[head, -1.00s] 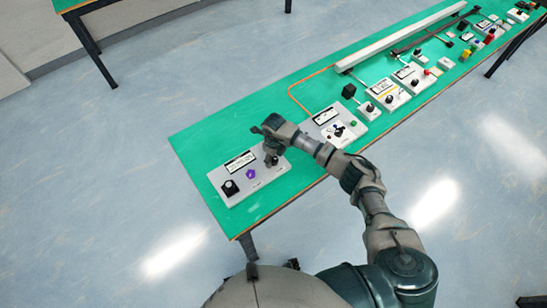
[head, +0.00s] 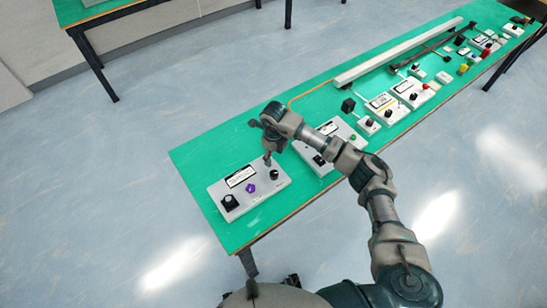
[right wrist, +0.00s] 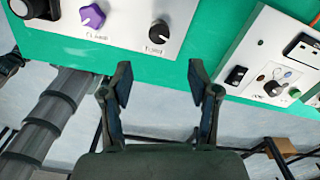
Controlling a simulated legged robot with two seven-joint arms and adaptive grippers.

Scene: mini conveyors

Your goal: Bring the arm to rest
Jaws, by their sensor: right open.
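My right arm reaches from the lower right over the green table. My right gripper (head: 262,142) is above the table, just behind the near control box (head: 262,193), and looks empty. In the right wrist view its two fingers (right wrist: 157,85) stand wide apart with nothing between them. The purple knob (right wrist: 92,16) and small black knob (right wrist: 159,32) also show in the wrist view, beyond the fingers. My left gripper is not in view.
The green table (head: 205,155) runs to the upper right. A second control box (head: 314,157) is partly hidden by my arm. Several smaller boxes and a long white rail (head: 400,55) lie farther along. Another table (head: 95,12) stands at upper left. Open floor surrounds the table.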

